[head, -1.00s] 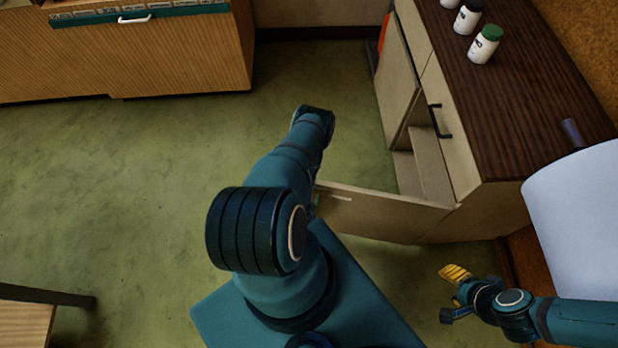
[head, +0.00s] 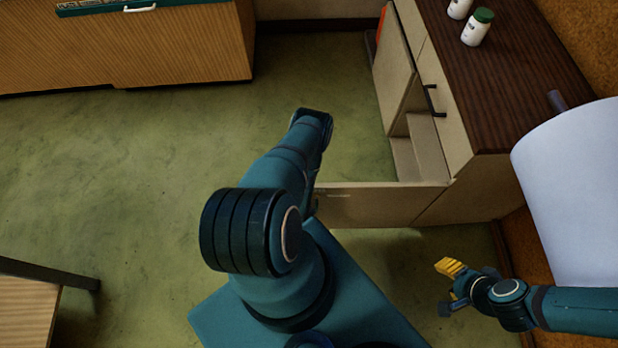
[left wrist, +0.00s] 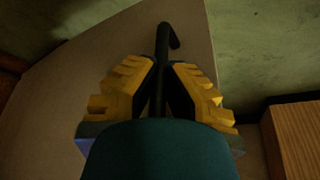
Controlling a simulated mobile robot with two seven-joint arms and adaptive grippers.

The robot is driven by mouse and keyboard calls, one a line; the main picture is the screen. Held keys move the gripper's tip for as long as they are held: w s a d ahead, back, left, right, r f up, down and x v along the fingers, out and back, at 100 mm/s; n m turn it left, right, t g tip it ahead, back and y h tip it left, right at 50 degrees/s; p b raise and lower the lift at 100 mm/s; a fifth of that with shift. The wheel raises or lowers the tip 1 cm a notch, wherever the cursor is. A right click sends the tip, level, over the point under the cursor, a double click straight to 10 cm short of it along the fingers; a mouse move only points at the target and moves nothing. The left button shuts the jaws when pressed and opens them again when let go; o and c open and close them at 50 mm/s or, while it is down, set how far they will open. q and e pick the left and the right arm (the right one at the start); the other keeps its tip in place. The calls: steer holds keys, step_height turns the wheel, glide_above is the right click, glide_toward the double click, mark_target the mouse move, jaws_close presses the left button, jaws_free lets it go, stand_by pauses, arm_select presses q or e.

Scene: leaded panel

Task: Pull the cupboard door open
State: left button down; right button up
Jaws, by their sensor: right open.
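The cupboard door (head: 375,204) stands wide open, swung out from the beige cupboard (head: 455,120) with the dark wood top. The opening beside it shows pale inner boards. In the left wrist view, the two yellow fingers of my left gripper (left wrist: 164,72) are closed around the dark bar handle (left wrist: 162,42) on the door's beige face (left wrist: 90,75). In the head view, my own arm hides the left gripper and the handle. My right gripper (head: 447,287) is open and empty at the lower right, apart from the door and above the floor.
White bottles (head: 477,28) stand on the cupboard top. A pale grey curved object (head: 575,190) is at the right, near my right arm. A wooden cabinet (head: 180,50) is at the upper left, and a table corner (head: 25,315) at the lower left. Green floor between is clear.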

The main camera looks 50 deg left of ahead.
arm_select(q)
steer(key=shift+w+d, duration=0.1)
steer(key=shift+w, duration=0.25)
steer(key=c, duration=1)
jaws_free()
steer(key=shift+s, duration=0.2)
steer(key=v, duration=1.2)
